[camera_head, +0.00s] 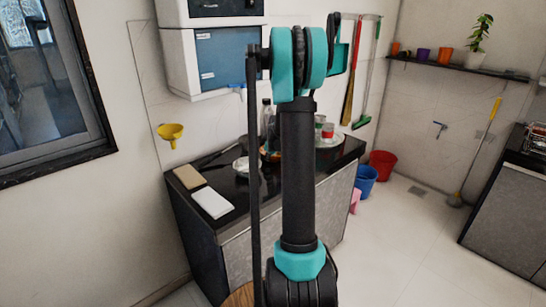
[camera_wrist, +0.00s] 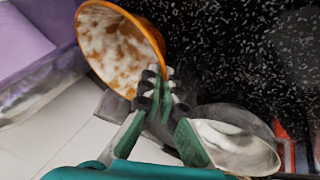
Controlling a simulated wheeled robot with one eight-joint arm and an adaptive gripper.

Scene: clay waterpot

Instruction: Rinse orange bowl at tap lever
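The orange bowl (camera_wrist: 155,34) is tilted in the upper left of the wrist view, its open side showing white and brownish patches inside. My gripper (camera_wrist: 160,88) has its dark ridged fingertips close together at the bowl's lower right rim and appears shut on that rim.
A shiny metal bowl (camera_wrist: 238,148) lies right of my fingers, near a speckled black surface (camera_wrist: 260,50). The black counter (camera_head: 232,188) holds a bottle, dishes and a white board (camera_head: 213,202). A blue bucket (camera_head: 365,181) and red bucket (camera_head: 382,164) stand on the floor. Floor at right is open.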

